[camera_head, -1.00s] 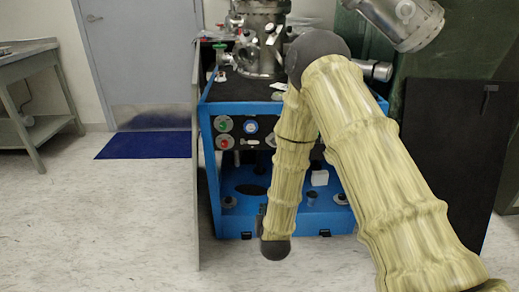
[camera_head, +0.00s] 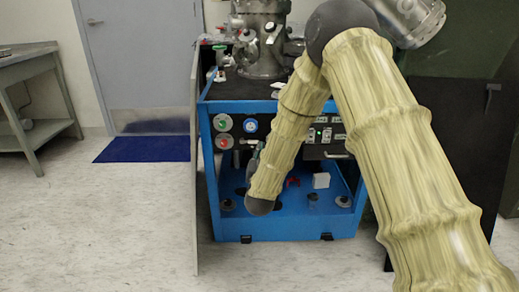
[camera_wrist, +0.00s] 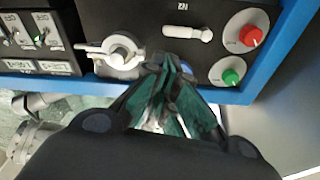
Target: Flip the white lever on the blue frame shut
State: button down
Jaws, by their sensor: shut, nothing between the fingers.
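The blue frame (camera_head: 229,228) stands ahead with a dark control panel. In the wrist view, a small white lever (camera_wrist: 187,33) lies nearly level on the panel, its rounded end to the right. It also shows in the head view (camera_head: 248,142). Left of it in the wrist view is a round white valve (camera_wrist: 122,50) with a short handle pointing left. I cannot tell which is meant. My gripper (camera_wrist: 165,64) is shut and empty, its tips between the valve and lever, below the lever in the picture. Contact is unclear. The arm hides the valve in the head view.
A red knob (camera_wrist: 250,36) and a green knob (camera_wrist: 233,77) sit right of the lever in the wrist view. A switch panel (camera_wrist: 38,35) is at left. A thin upright panel (camera_head: 194,170) flanks the frame.

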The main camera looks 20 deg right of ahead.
aim_at(259, 132)
jog(key=b+x, duration=0.2)
jog(key=x, duration=0.6)
jog(key=shift+w+d, duration=0.15)
jog(key=shift+w, duration=0.2)
